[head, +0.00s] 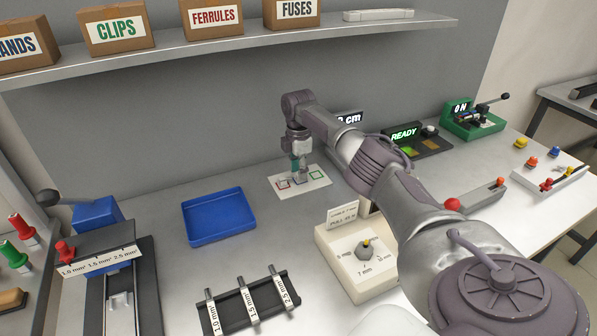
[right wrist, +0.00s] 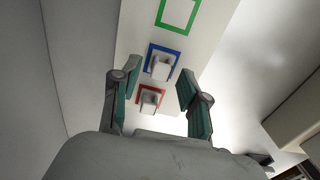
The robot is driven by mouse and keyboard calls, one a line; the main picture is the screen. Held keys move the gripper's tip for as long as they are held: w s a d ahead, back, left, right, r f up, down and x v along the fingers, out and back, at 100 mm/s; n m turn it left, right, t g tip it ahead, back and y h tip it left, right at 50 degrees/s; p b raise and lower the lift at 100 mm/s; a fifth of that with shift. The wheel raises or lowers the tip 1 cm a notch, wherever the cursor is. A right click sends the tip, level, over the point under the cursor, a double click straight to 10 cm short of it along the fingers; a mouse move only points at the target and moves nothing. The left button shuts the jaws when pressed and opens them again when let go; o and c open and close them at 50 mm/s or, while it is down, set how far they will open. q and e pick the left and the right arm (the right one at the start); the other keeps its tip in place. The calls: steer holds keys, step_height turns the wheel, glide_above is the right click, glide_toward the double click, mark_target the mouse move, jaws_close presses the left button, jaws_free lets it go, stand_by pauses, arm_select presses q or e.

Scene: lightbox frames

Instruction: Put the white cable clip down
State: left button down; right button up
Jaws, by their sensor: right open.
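A white card (head: 318,186) with red, blue and green outlined squares lies on the bench; it also shows in the right wrist view (right wrist: 135,45). In that view one white clip (right wrist: 160,67) sits inside the blue square and another white clip (right wrist: 150,100) sits in the red square. The green square (right wrist: 178,12) looks empty where it shows. My right gripper (head: 299,171) is low over the card. Its teal-padded fingers (right wrist: 156,82) are spread open, one on each side of the clips, with nothing held. My left gripper is not in view.
A blue tray (head: 219,239) is left of the card. A beige dial box (head: 343,262) and a black rack (head: 248,316) stand nearer. A READY device (head: 415,142) is to the right. A shelf (head: 240,40) with labelled boxes hangs above the bench.

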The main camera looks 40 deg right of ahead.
step_height(320, 180, up, 12)
steer(key=shift+f+b, duration=0.15)
steer(key=shift+b, duration=0.15)
steer(key=shift+a+f, duration=0.1)
steer(key=shift+f, duration=0.05)
stand_by(0.4)
